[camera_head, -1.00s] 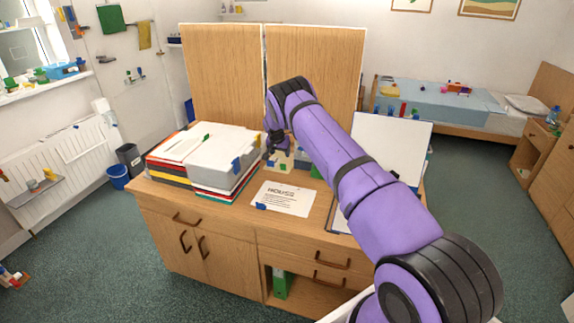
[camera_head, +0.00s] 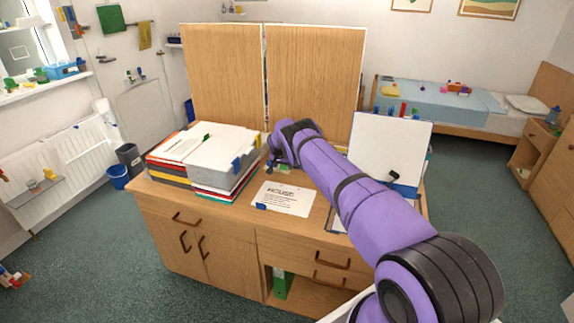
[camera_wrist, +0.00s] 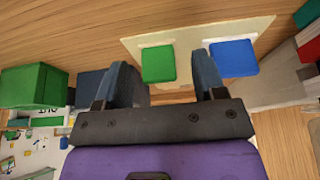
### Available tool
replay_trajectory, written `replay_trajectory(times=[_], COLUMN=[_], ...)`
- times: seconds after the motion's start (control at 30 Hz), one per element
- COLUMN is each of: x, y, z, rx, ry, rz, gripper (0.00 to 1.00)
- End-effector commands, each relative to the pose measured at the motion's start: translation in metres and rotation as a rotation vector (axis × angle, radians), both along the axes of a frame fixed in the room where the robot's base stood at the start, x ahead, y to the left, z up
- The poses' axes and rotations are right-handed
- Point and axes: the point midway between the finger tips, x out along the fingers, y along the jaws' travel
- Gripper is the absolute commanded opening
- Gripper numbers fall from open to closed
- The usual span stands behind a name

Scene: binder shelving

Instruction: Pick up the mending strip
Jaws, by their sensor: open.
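I cannot pick out a mending strip for certain. In the wrist view a cream panel (camera_wrist: 270,30) lies on the wood surface, with a green square piece (camera_wrist: 158,63) and a blue square piece (camera_wrist: 233,58) on its near edge. My gripper (camera_wrist: 163,72) is open, its two dark fingers apart. The green piece shows between the fingers, and the blue piece is just right of the right finger. I see nothing gripped. In the head view my gripper (camera_head: 274,166) is low over the desk, behind the printed sheet, and my arm hides much of that spot.
A stack of binders and papers (camera_head: 215,160) stands left of my gripper. A printed sheet (camera_head: 283,198) lies in front. A white board (camera_head: 390,147) leans at the right. Tall wooden panels (camera_head: 315,80) stand behind. A green box (camera_wrist: 32,87) is left of my fingers in the wrist view.

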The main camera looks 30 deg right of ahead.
Motion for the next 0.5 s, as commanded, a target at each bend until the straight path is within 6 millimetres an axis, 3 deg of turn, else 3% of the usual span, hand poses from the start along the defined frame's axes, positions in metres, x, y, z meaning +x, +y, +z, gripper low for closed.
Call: replay_trajectory(times=[0.37,0.4,0.5], x=[0.0014,0.0014,0.0014], y=[-0.0024,-0.0024,-0.0023], z=[-0.0073,-0.0073,-0.0072], rx=[0.0,0.0,0.001], ry=[0.001,0.001,0.001], rz=[0.0,0.0,0.0], gripper=[0.64,0.62,0.39])
